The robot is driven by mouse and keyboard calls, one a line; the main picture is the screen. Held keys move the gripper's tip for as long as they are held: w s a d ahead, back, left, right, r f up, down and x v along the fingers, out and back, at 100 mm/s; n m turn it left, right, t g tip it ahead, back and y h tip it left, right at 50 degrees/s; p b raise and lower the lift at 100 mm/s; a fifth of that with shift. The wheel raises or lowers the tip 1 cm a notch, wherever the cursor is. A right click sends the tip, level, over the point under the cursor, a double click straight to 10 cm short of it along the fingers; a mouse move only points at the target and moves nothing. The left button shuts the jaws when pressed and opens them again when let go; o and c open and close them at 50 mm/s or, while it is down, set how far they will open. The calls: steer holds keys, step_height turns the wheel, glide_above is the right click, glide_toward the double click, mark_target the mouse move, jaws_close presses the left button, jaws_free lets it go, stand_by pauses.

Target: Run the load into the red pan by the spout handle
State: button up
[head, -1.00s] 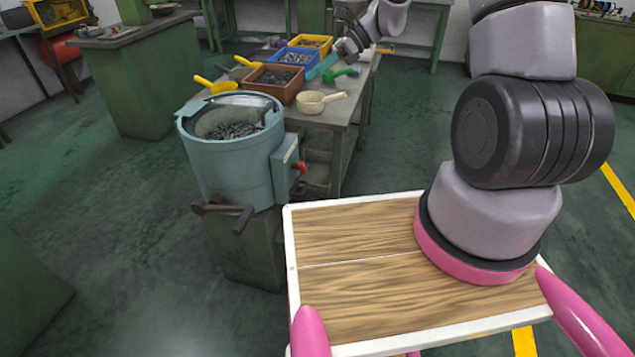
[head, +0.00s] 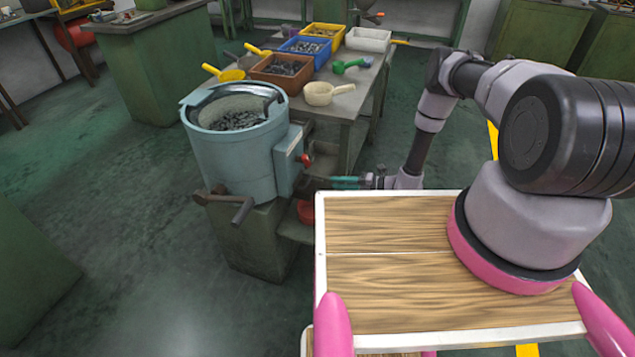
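The pale blue drum (head: 232,165) stands on a green pedestal, with a load of dark metal parts (head: 236,121) inside. A small red-tipped handle (head: 305,160) sticks out from the box on its right side; it looks like the spout handle. The red pan (head: 306,211) shows only partly, low on a shelf beside the pedestal, so its contents are hidden. My gripper (head: 340,183) has teal fingers and points left towards the drum, below and right of the red-tipped handle and apart from it. The finger gap is too small to tell.
A dark crank (head: 228,204) projects from the drum's front. The table (head: 352,103) behind holds an orange-brown bin (head: 279,76), a blue bin (head: 305,52), a yellow bin (head: 324,32), a white tray (head: 368,39), a cream scoop (head: 326,93) and a green scoop (head: 350,66).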

mark_target(312, 189)
steer(key=x, duration=1)
steer(key=shift+a+f, duration=0.25)
steer(key=shift+f, duration=0.1)
jaws_close()
stand_by(1.0)
